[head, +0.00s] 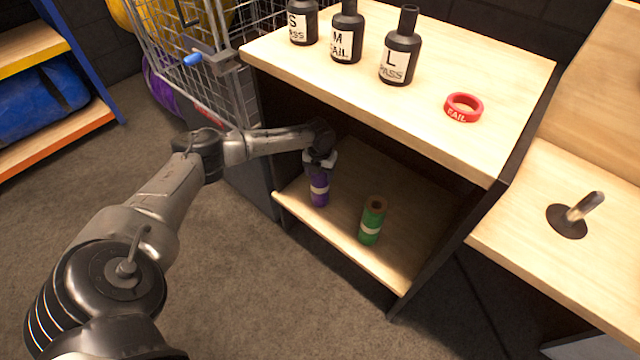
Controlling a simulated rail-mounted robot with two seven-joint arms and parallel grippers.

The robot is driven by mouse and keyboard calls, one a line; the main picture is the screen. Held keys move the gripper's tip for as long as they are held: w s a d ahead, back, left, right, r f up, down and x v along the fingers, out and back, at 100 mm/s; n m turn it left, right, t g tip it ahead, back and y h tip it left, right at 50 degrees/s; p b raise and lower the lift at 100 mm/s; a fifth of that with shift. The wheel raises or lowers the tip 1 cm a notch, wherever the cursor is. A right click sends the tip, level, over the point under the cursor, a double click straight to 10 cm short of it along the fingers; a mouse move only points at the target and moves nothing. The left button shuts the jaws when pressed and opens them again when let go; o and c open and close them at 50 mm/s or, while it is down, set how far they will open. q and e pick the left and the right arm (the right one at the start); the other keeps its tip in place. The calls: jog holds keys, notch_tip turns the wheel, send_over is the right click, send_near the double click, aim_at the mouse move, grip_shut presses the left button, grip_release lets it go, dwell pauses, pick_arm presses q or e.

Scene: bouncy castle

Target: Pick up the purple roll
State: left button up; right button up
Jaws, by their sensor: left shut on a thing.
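The purple roll (319,191) stands upright on the lower shelf (392,262) of the wooden cabinet, with a pale band around its middle. My left gripper (319,168) comes down on it from above and is shut around its top end. The upper end of the roll is hidden by the gripper. I cannot tell whether the roll's base touches the shelf. My right gripper is not in view.
A green roll (371,222) stands to the right on the same shelf. The cabinet top (440,75) overhangs the shelf and carries black bottles (400,50) and a red ring (463,107). A wire cage (200,60) stands left of the cabinet. The floor in front is clear.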

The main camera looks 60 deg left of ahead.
pick_arm(q)
jog(key=c, duration=0.9)
jog(key=shift+r, duration=0.15)
